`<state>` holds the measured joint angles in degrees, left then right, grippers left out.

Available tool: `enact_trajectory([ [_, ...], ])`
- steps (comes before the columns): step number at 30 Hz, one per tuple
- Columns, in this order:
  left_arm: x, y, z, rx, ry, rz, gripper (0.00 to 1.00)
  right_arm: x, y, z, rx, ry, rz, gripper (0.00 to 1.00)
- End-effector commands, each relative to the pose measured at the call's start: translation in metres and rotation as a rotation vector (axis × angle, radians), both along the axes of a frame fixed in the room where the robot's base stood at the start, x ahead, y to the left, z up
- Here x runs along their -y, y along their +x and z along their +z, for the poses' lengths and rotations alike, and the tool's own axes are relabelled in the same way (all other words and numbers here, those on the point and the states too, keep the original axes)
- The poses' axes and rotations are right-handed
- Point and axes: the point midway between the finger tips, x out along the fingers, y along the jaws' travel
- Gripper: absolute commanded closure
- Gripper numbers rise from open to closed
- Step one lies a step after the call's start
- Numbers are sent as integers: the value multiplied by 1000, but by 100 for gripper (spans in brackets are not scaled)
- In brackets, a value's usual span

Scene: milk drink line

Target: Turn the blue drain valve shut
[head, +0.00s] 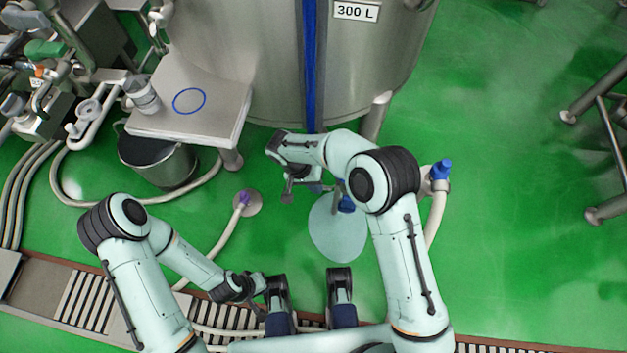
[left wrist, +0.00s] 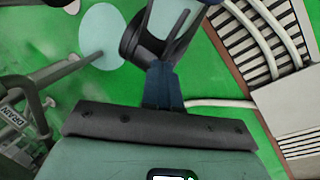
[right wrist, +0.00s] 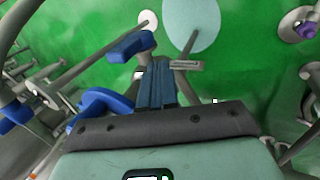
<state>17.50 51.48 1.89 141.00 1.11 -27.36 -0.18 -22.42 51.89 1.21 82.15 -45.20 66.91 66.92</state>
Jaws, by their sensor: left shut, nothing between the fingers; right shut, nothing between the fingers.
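The blue drain valve handle (head: 345,203) is partly hidden by my right arm, low under the tank and just above a pale puddle. What I take for the same handle shows in the right wrist view (right wrist: 130,45), a blue lever just beyond the fingertips. My right gripper (head: 314,187) is shut and empty beside it, under the tank. Its fingers (right wrist: 156,70) show pressed together; I cannot tell whether they touch the lever. My left gripper (left wrist: 162,75) is shut and empty, low over the floor in front of my body, well away from the valve.
The steel tank (head: 270,60) stands behind. A blue-topped hose fitting (head: 440,170) is to the right, and a purple-ended hose (head: 243,198) to the left. A steel bench (head: 215,125) with a bucket (head: 160,165) under it is at left. The right-hand floor is mostly clear.

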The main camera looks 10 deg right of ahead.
Motion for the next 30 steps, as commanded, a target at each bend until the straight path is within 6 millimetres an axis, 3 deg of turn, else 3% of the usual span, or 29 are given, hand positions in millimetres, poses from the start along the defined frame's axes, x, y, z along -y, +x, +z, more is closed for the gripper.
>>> enact_trajectory([
  [1, -1, 3, -4, 6, 4, 3, 100, 5, -2, -14, -5, -1, -1, 100],
  [7, -6, 11, -11, 30, 15, 14, 100, 19, -7, -53, -5, 1, 0, 100],
  [15, -5, 11, -9, 29, 14, 13, 100, 52, -15, -49, -2, 2, 0, 100],
  [30, -5, 10, -8, 27, 13, 12, 100, 59, -17, -48, 2, 15, 0, 100],
])
